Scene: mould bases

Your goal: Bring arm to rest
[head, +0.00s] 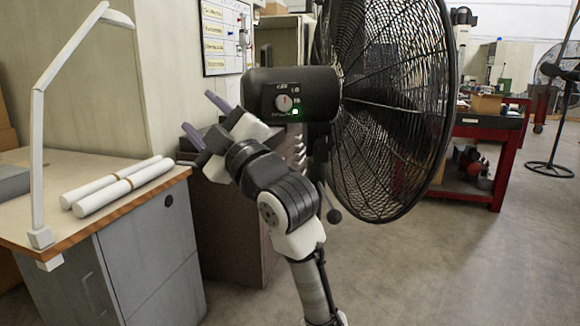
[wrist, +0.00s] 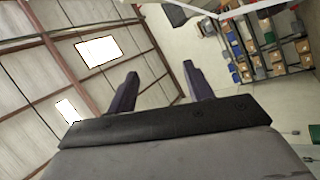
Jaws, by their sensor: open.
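My gripper (head: 205,118) is raised in the middle left of the head view, with its two purple-grey fingers spread apart and nothing between them. In the wrist view the open fingers of my gripper (wrist: 160,88) point towards the ceiling and upper wall. My arm (head: 285,205) rises from the bottom of the head view and bends up and left. In the head view the gripper overlaps a dark cabinet (head: 232,230) and sits just left of the fan's control box (head: 290,95); I cannot tell the gap in depth.
A large black fan (head: 390,110) stands close to the right of my arm. A wooden-topped desk (head: 20,215) at left bears rolled papers (head: 118,185) and a white lamp (head: 38,150). A red workbench (head: 495,135) stands farther right. The floor (head: 450,265) at lower right is clear.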

